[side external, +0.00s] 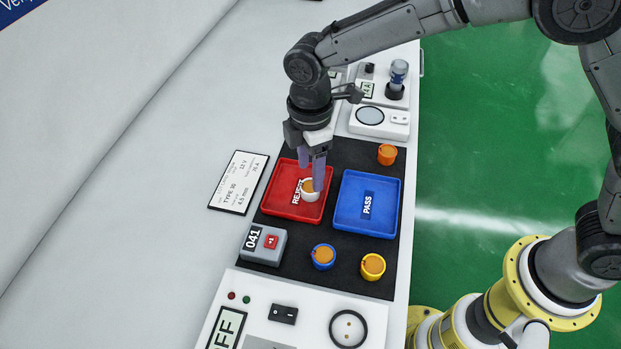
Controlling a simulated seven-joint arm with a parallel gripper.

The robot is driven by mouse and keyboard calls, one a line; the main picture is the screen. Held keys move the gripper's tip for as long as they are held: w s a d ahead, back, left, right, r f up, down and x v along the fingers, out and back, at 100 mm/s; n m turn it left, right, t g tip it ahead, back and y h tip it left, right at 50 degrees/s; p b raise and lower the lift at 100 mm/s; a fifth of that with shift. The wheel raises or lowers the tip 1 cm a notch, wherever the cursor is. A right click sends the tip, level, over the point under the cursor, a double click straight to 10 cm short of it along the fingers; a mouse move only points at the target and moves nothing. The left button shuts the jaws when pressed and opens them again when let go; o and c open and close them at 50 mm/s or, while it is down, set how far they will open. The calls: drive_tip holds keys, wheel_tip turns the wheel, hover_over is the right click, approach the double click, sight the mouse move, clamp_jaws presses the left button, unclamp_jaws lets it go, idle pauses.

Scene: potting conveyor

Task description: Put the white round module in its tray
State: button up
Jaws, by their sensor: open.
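The white round module (311,195) has an orange-brown top and sits in the red tray labelled REJECT (283,210). My gripper (312,181) is open, with its fingers down at the module; the fingers hide part of it. I cannot tell whether they touch it. The blue tray labelled PASS (384,224) lies to the right of the red tray and looks empty.
A blue round module (323,257) and a yellow one (373,267) stand in front of the trays. An orange one (387,154) stands behind the blue tray. A grey counter box (263,245) is at left. A switch panel (300,312) lies nearest; instruments stand behind.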

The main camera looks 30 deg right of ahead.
sight(310, 188)
wheel_tip(310, 188, up, 7)
drive_tip(key=shift+r, duration=0.2)
drive_tip(key=s+d+r+m+t, duration=0.1)
drive_tip(key=s+d+r+m, duration=0.35)
drive_tip(key=d, duration=0.25)
drive_tip(key=s+d+r+m+t, duration=0.2)
drive_tip(key=s+d+r+m, duration=0.1)
drive_tip(key=s+d, duration=0.3)
drive_tip(key=s+d+r+m+t, duration=0.1)
drive_tip(key=s+d+r+m, duration=0.25)
drive_tip(key=d, duration=0.45)
drive_tip(key=s+d+f+m+t, duration=0.1)
drive_tip(key=s+d+f+m, duration=0.2)
drive_tip(key=s+d+m, duration=0.2)
drive_tip(key=s, duration=0.3)
drive_tip(key=shift+s+f+m+t, duration=0.2)
drive_tip(key=shift+s+m+t, duration=0.1)
